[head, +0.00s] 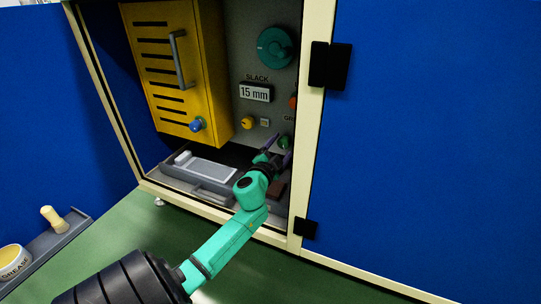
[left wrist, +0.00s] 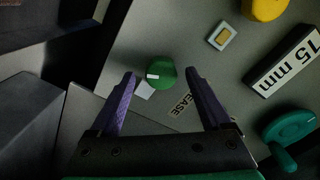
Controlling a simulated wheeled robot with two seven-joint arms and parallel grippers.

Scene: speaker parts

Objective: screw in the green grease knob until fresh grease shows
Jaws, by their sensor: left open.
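The green grease knob (head: 284,142) is on the grey panel inside the cabinet, low on the right. In the left wrist view the knob (left wrist: 161,73) is round with a white mark, and a small white patch (left wrist: 145,90) lies beside it. My left gripper (head: 279,148) reaches into the cabinet at the knob. Its purple fingers are open in the left wrist view (left wrist: 161,76), one on each side of the knob, with gaps showing. The label beside the knob is partly hidden. A small square window (left wrist: 222,36) shows a yellowish centre. My right gripper is out of view.
A yellow knob (head: 247,122), a display reading 15 mm (head: 255,92) and a teal handwheel (head: 275,47) are on the panel. A yellow slotted door (head: 180,75) stands left. A grey tray (head: 212,192) lies below. The cream frame post (head: 312,130) is close right of my arm.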

